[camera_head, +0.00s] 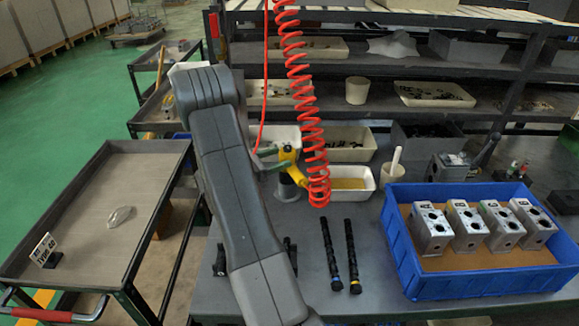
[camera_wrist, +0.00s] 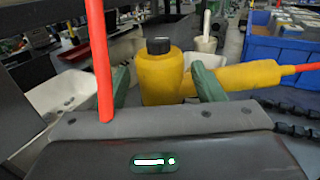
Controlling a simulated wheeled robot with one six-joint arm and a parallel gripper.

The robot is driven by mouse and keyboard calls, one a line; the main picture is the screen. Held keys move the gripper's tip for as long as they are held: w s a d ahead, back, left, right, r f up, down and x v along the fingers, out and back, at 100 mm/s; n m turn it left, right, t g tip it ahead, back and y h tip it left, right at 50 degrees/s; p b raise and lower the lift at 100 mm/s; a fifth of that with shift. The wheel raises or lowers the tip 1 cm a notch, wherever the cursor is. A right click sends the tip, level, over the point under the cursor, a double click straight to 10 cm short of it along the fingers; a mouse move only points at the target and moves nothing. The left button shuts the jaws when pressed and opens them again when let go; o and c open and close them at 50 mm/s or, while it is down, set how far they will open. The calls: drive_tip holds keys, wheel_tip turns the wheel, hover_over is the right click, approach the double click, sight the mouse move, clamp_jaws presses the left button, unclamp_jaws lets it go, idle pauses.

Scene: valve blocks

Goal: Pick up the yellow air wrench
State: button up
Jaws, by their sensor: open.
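My gripper (camera_wrist: 162,80) is open, with one green finger on each side of the wrench body. I cannot tell whether either finger touches it.
The red coiled hose (camera_head: 300,85) hangs close to my gripper. A blue crate (camera_head: 399,250) with several metal valve blocks stands right on the workbench. Two black rods (camera_head: 351,255) lie in front. A grey cart (camera_head: 95,200) stands left. White bins (camera_head: 350,146) line the back.

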drive_tip(key=shift+x, duration=1.1)
drive_tip(key=c, duration=1)
drive_tip(key=shift+r, duration=0.1)
drive_tip(key=shift+c, duration=0.3)
